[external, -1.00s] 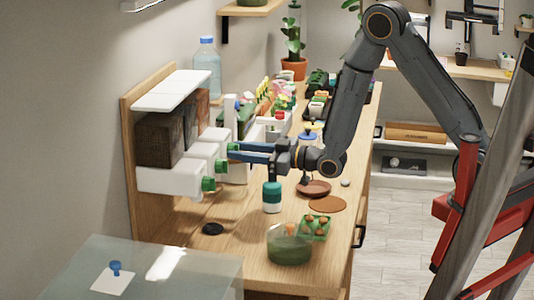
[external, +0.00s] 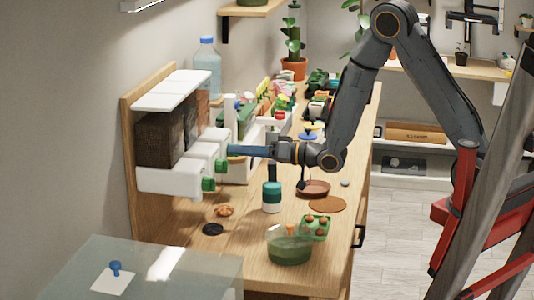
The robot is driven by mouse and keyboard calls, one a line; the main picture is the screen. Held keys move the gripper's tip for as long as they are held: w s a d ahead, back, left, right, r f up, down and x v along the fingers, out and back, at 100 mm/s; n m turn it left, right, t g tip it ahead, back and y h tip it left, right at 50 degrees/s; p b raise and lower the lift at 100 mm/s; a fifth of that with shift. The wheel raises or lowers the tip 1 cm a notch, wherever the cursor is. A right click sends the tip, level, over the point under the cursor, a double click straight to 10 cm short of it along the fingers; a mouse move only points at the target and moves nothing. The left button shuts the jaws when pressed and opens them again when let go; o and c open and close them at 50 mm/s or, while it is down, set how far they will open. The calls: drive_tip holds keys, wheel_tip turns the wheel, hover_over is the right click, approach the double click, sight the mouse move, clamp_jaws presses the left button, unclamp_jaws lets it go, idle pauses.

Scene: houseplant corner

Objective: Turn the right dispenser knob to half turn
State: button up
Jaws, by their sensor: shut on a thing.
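The dispenser (external: 165,180) is a white unit on a wooden back board at the left, with dark bins and a row of green knobs on its spouts. The nearest knob (external: 208,184) and the middle knob (external: 220,166) are free. My gripper (external: 231,150) reaches in level from the right, with its blue fingers shut on the farthest knob, the right one as the unit is faced. The fingers now overlap in view and hide most of that knob, so its exact angle cannot be read. A small orange-brown heap (external: 224,210) lies on the bench below the spouts.
A black disc (external: 213,229) lies in front of the heap. A glass-topped surface (external: 150,265) is at lower left.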

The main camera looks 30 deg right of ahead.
drive_tip(key=m+y+p, duration=0.1)
drive_tip(key=m+p, duration=0.3)
drive_tip(key=m, duration=0.8)
drive_tip(key=m+g+p, duration=0.1)
drive_tip(key=m+p, duration=0.4)
drive_tip(key=m, duration=0.7)
drive_tip(key=shift+w+d+m+y, duration=0.1)
drive_tip(key=shift+d+m+y, duration=0.1)
drive_tip(key=shift+m+y, duration=0.15)
drive_tip(key=shift+m+p, duration=0.25)
drive_tip(key=shift+p, duration=0.85)
drive_tip(key=shift+f+m+p, duration=0.2)
drive_tip(key=shift+m+p, duration=0.4)
drive_tip(key=shift+p, duration=1.45)
drive_tip(key=o, duration=1.1)
drive_tip(key=shift+c, duration=0.2)
